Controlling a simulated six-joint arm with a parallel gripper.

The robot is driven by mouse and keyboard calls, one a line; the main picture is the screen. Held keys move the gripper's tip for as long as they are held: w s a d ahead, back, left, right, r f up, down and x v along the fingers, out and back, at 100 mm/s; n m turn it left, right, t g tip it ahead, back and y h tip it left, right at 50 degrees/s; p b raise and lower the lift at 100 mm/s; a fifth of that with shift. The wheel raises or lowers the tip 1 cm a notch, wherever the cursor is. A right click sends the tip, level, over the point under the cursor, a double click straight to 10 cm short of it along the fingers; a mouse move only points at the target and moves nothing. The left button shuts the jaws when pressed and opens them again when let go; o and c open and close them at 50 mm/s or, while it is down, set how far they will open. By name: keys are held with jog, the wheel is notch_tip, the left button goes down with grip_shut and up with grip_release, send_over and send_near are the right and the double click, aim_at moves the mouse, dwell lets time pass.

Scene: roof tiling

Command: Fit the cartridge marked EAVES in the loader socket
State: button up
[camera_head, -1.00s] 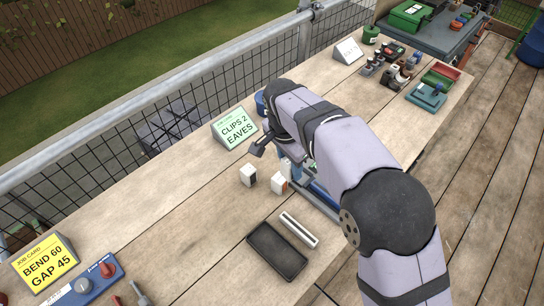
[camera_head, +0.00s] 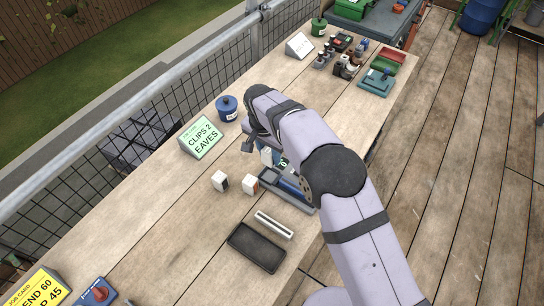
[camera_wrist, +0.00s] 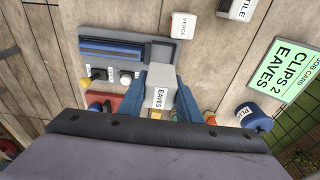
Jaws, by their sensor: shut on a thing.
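My gripper (camera_wrist: 161,84) is shut on the EAVES cartridge (camera_wrist: 160,98), a pale grey-white block with its label facing the wrist camera. Blue fingers press on both its sides. In the head view a small white part of the cartridge (camera_head: 266,157) shows beside my arm, which hides most of the gripper. The loader (camera_wrist: 106,32) is a grey unit with a long blue bar, just beyond the cartridge in the wrist view. Its grey end lies partly behind the cartridge, and I cannot tell whether they touch. The loader (camera_head: 296,199) is partly covered by my arm in the head view.
The VERGE cartridge (camera_wrist: 182,26) and the TILE cartridge (camera_wrist: 236,8) stand near the loader. A green job card (camera_head: 201,138) reads CLIPS 2 EAVES. A blue pot (camera_head: 227,108) stands behind. A black tray (camera_head: 257,247) and a pale metal strip (camera_head: 274,225) lie in front.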

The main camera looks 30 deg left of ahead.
jog(key=shift+f, duration=0.1)
jog(key=shift+f+b, duration=2.4)
jog(key=shift+f, duration=1.35)
